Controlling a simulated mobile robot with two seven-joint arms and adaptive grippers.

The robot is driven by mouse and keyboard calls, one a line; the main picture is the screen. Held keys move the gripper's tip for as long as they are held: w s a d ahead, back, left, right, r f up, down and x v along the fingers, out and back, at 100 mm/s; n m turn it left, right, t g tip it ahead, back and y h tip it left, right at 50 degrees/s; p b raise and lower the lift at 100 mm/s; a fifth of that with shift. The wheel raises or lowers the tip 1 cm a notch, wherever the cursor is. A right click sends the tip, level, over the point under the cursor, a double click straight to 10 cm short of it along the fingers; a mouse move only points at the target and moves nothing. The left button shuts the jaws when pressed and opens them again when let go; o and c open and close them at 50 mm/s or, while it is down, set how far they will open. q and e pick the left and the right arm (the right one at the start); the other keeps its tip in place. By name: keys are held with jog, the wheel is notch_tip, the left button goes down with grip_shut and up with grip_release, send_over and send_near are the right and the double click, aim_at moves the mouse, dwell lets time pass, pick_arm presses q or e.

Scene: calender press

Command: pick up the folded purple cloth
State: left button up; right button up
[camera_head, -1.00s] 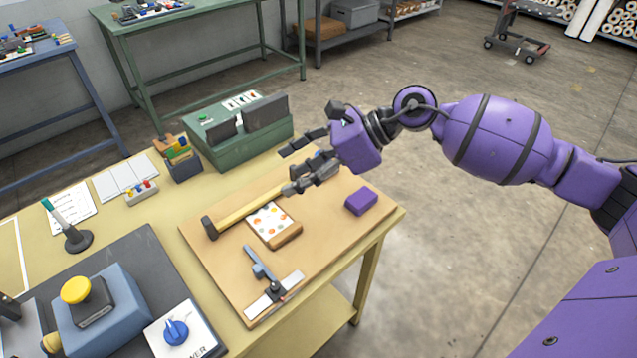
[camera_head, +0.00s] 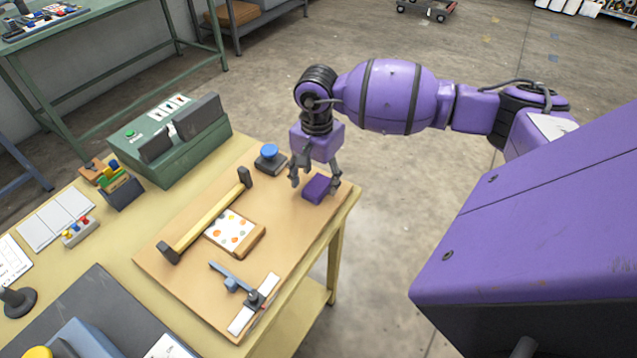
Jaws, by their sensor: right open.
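The folded purple cloth (camera_head: 317,188) is a small block near the far right corner of the brown board (camera_head: 193,303) on the table. My right gripper (camera_head: 314,183) points down at the cloth. Its fingers are open, one on the left side of the cloth and one on the right. I cannot tell whether the fingers touch it. My left gripper is not in view.
A yellow-handled hammer-like tool (camera_head: 208,216), a dotted block (camera_head: 233,233) and a metal clamp-like tool (camera_head: 246,290) lie on the board. A blue button (camera_head: 269,152) stands left of my right gripper. A green box (camera_head: 170,150) stands behind. Open floor lies right of the table.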

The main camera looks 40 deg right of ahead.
jog(key=shift+f, duration=0.8)
jog(key=c, duration=1.2)
jog(key=shift+o, duration=0.2)
jog(key=shift+r, duration=0.1)
jog(key=shift+w+r, duration=0.1)
jog(key=shift+r, duration=0.45)
jog(key=s+a+r, duration=0.3)
jog(key=s+r, duration=0.8)
jog(key=s, duration=0.2)
jog(key=shift+s+a+r+b, duration=0.3)
jog(key=shift+r+b, duration=0.1)
